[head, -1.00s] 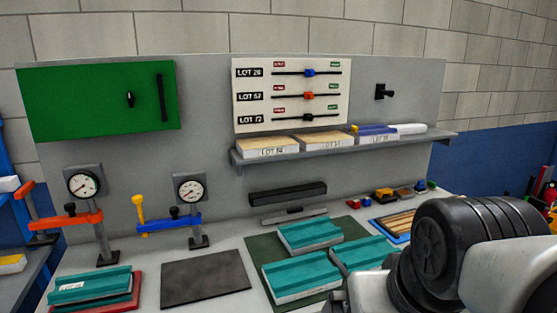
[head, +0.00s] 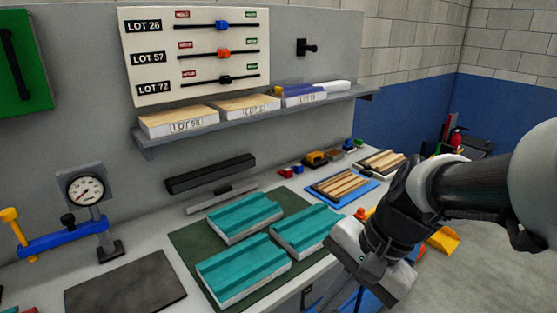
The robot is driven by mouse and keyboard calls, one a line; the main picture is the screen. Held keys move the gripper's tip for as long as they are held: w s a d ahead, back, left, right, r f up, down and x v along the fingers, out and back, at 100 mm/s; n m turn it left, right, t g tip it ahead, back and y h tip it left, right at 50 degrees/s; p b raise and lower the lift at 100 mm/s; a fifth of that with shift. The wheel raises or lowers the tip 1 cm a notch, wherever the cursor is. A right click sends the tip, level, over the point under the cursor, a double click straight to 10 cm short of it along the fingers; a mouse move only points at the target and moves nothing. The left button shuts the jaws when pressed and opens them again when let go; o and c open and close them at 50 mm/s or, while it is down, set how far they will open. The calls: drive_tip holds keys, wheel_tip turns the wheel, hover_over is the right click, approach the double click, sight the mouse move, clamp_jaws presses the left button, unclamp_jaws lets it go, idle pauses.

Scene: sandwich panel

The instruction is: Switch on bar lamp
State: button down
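A long black bar (head: 210,173), which looks like the bar lamp, is fixed low on the grey back panel above the worktop. A thinner grey bar (head: 222,197) sits just below it. No glow shows on either. A black switch-like lever (head: 306,47) sticks out of the panel above the shelf, right of the lot board. My gripper (head: 372,268) is at the lower right, over the front edge of the bench and well apart from the bar and the lever. Its fingers cannot be made out, so its opening is unclear.
Teal grooved blocks (head: 245,272) lie on a green mat (head: 188,241). A shelf (head: 150,143) with labelled boards juts out under the lot board (head: 195,90). A gauge and blue clamp (head: 62,240) stand at left. A blue tray (head: 325,197) with wooden strips lies near my arm.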

sight(309, 305)
drive_tip(key=w+f+m+t+y+b, duration=0.1)
drive_tip(key=w+f+m+y+b, duration=0.25)
drive_tip(key=f+m, duration=0.45)
drive_tip(key=w+f+m+y+b, duration=0.2)
drive_tip(key=f+m+y+b, duration=0.25)
drive_tip(key=f+m, duration=0.4)
drive_tip(key=w+d+f+m+t+h+b, duration=0.1)
drive_tip(key=w+d+f+m+t+b, duration=0.1)
drive_tip(key=d+f+m+t, duration=0.3)
drive_tip(key=w+d+f+m+t+h+b, duration=0.1)
drive_tip(key=w+d+f+m+t+b, duration=0.2)
drive_tip(key=f+m, duration=1)
drive_tip(key=d+m+t, duration=0.3)
drive_tip(key=d, duration=0.1)
drive_tip(key=shift+w+d+f+h+b, duration=0.25)
drive_tip(key=shift+w+f+h+b, duration=0.05)
drive_tip(key=shift+w+f+h, duration=0.1)
drive_tip(key=b+x, duration=0.1)
drive_tip(key=x, duration=0.8)
drive_tip(key=b+x, duration=0.1)
drive_tip(key=x, duration=0.4)
drive_tip(key=shift+a+r+b, duration=0.1)
drive_tip(key=shift+r+b, duration=0.2)
drive_tip(key=shift+w+f, duration=0.1)
